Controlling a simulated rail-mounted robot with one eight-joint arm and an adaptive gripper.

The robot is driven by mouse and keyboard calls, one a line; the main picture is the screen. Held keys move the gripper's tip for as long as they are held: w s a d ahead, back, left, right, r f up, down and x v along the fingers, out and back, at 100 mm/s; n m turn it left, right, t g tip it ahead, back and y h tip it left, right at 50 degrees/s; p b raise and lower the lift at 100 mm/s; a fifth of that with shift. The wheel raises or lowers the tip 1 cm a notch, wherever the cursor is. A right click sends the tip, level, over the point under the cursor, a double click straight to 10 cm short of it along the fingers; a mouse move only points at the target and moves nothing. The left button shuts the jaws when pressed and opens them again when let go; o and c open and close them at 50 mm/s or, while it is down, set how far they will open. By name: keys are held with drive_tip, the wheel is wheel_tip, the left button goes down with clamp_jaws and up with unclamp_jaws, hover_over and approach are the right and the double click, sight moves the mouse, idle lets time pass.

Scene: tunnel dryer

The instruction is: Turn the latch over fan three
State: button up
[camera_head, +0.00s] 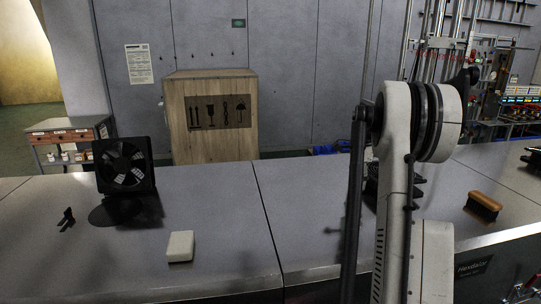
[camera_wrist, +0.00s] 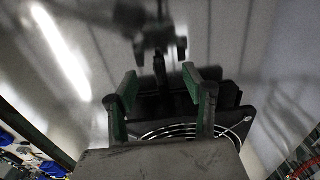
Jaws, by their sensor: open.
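In the wrist view, my gripper (camera_wrist: 160,84) is open, with its two green-lined fingers apart and no object held between them. A dark fan (camera_wrist: 188,131) with a ringed wire guard lies just beyond and below the fingers. A small dark upright piece (camera_wrist: 159,69) shows between the fingertips; it may be the latch, but its shape and turn are unclear. In the head view, a black square fan (camera_head: 124,166) stands at the left of the counter. Another dark fan-like shape (camera_head: 371,188) is mostly hidden behind my arm. My gripper is out of sight there. No fan number is readable.
The grey counter (camera_head: 220,207) carries a white block (camera_head: 180,246), a small black piece (camera_head: 66,217) and a brown brush-like block (camera_head: 483,208). A wooden crate (camera_head: 211,135) stands behind it. The counter between the left fan and my arm is mostly clear.

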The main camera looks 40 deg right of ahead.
sight(357, 185)
wheel_tip(357, 185, up, 13)
drive_tip(key=b, duration=0.2)
drive_tip(key=w+a+f+n+b, duration=0.1)
drive_tip(key=w+a+n, duration=0.1)
drive_tip(key=w+a, duration=0.3)
drive_tip(key=w+a+f+n+t+b, duration=0.1)
drive_tip(key=w+a, duration=0.4)
drive_tip(key=a, duration=0.8)
drive_tip(key=w+a+f+n+h+b, duration=0.1)
drive_tip(key=w+a+n, duration=0.3)
drive_tip(key=a, duration=0.6)
drive_tip(key=shift+w+n+t+b, duration=0.4)
drive_tip(key=shift+w+b, duration=0.4)
drive_tip(key=shift+w, duration=0.15)
